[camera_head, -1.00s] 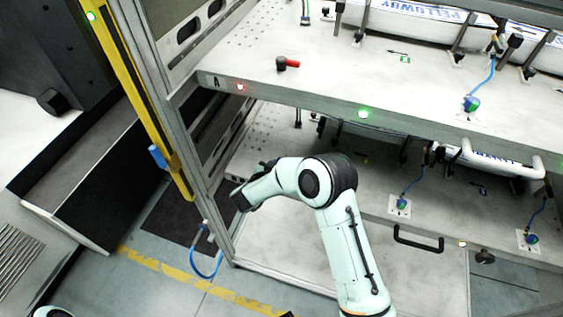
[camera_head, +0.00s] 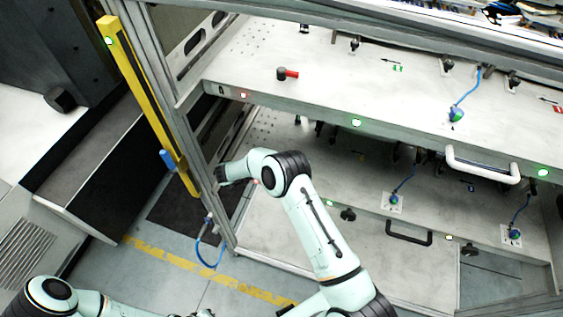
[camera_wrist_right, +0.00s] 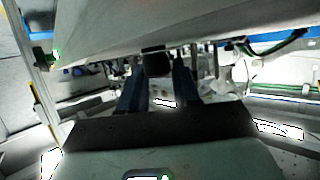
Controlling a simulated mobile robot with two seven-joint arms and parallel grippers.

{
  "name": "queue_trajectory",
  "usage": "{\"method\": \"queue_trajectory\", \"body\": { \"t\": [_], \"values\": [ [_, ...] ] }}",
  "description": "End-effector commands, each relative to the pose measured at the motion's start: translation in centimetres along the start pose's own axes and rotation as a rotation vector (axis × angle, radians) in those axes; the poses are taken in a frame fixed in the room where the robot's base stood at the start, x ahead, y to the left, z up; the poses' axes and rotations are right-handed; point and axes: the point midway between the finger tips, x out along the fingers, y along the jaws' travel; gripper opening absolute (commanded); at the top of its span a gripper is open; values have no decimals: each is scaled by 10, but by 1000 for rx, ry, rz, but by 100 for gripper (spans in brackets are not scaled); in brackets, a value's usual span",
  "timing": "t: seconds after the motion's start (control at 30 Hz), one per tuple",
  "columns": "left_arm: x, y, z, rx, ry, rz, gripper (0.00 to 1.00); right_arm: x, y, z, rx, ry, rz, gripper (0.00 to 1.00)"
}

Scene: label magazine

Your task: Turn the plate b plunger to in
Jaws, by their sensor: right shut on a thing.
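My right gripper (camera_head: 222,175) is at the left front of the rack, by the left end of the lower plate (camera_head: 375,216), which I take for plate b. In the wrist view its two dark fingers (camera_wrist_right: 157,78) are closed on a small dark block (camera_wrist_right: 156,60) under a plate edge, apparently the plate b plunger. Whether it stands in or out cannot be told. In the head view the arm and gripper hide it. My left arm (camera_head: 50,294) shows at the bottom left; its gripper is not in view.
The upper plate (camera_head: 320,100), marked A, carries a red-handled black knob (camera_head: 287,73) and overhangs the lower one. A yellow post (camera_head: 150,105) stands left of the rack. A white handle (camera_head: 482,166) and a black handle (camera_head: 408,233) stick out in front.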

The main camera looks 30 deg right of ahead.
Motion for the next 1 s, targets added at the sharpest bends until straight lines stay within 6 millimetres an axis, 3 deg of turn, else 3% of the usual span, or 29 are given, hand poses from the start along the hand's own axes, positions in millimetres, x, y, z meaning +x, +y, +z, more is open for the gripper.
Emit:
{"method": "queue_trajectory", "body": {
  "t": [0.33,0.37,0.4,0.77,1.0],
  "values": [
    [0,0,0,0,0,0,0,3,-1,-3,7,6,2,1],
    [0,0,0,0,0,0,0,3,-1,-3,6,6,2,35],
    [0,0,0,0,0,0,0,3,-1,-2,6,6,3,38],
    [0,0,0,0,0,0,0,-1,0,-6,4,3,1,38],
    [1,0,1,0,-1,0,0,-18,-1,-47,8,3,-1,38]
  ]
}}
